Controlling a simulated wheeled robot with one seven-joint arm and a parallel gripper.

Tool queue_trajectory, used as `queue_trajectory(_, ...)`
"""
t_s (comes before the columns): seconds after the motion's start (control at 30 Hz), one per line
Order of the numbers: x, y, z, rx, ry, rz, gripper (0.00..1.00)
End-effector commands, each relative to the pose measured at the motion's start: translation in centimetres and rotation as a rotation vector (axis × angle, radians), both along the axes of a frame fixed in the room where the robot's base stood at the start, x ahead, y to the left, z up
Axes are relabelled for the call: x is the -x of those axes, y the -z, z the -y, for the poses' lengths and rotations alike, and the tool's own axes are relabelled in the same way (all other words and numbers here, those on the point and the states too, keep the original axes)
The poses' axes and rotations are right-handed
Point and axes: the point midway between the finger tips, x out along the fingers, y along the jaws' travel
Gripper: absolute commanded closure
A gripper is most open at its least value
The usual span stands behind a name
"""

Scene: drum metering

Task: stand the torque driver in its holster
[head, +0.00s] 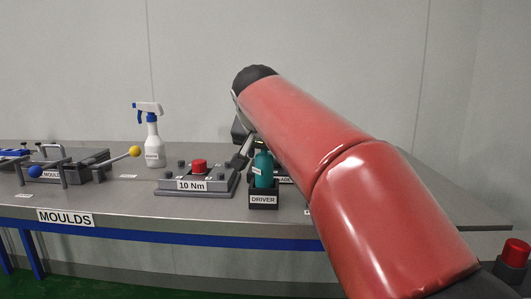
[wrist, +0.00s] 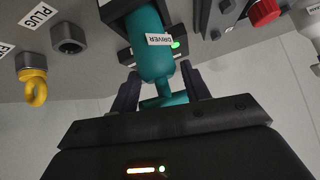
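The teal torque driver (head: 263,170) stands upright in its black holster (head: 263,199), which bears a DRIVER label. In the wrist view, seen upside down, the driver (wrist: 152,58) has its lower end in the dark holster (wrist: 113,12). My gripper (wrist: 160,70) has one finger on each side of the driver's upper end. A narrow gap shows between the body and the right finger. I cannot tell whether the fingers press on the teal end piece between them. In the head view my arm hides most of the gripper.
The 10 Nm fixture (head: 192,186) with a red knob stands left of the holster. A spray bottle (head: 153,140) and the mould parts (head: 62,168) are farther left. Bare table lies in front of the fixture.

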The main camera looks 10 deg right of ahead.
Motion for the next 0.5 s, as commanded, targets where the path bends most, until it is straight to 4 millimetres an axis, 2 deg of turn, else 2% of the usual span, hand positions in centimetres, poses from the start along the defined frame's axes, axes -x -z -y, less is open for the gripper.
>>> queue_trajectory(0.03, 0.0, -0.04, 0.0, 0.0, 0.0, 0.0, 0.46)
queue_trajectory(0.1, 0.01, -0.04, 0.01, 0.0, 0.0, 0.0, 0.4)
queue_trajectory(0.33, 0.01, -0.08, 0.02, 0.0, 0.0, 0.0, 0.4)
queue_trajectory(0.5, 0.6, -0.86, -0.21, -0.002, -0.002, 0.004, 0.4)
